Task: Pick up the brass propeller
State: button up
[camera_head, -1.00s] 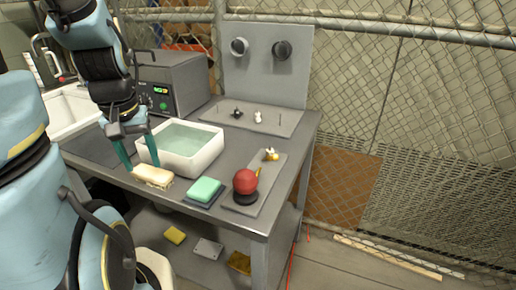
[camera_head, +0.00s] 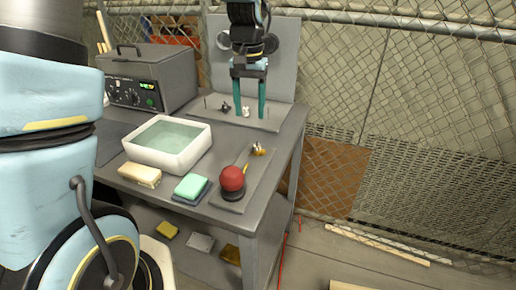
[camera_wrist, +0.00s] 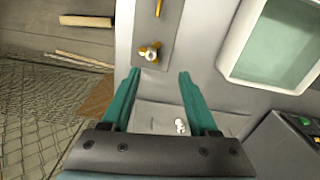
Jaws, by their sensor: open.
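The brass propeller (camera_head: 257,149) is small and yellow-gold with a pale centre. It lies near the far end of the narrow grey plate (camera_head: 230,203) at the table's right side. The wrist view shows the propeller (camera_wrist: 148,52) beyond my fingertips, a little left of their middle. My gripper (camera_head: 248,116) points down with teal fingers apart and nothing held between them. In the head view it is over the rear plate, farther back than the propeller. In the wrist view my gripper (camera_wrist: 159,72) is also open.
A small white part (camera_head: 246,112) and a dark part (camera_head: 225,107) are on the rear plate (camera_head: 265,124). A red ball-shaped thing (camera_head: 232,179) stands at the narrow plate's near end. A white water tub (camera_head: 187,157), green sponge (camera_head: 191,186) and control box (camera_head: 165,77) are left.

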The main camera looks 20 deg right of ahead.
jog(key=p, duration=0.1)
send_over(259, 150)
jog(key=w, duration=0.1)
notch_tip(259, 150, down, 5)
jog(key=shift+a+f+p, duration=0.1)
jog(key=shift+f+p, duration=1.05)
jog(key=shift+f, duration=1.65)
grip_shut()
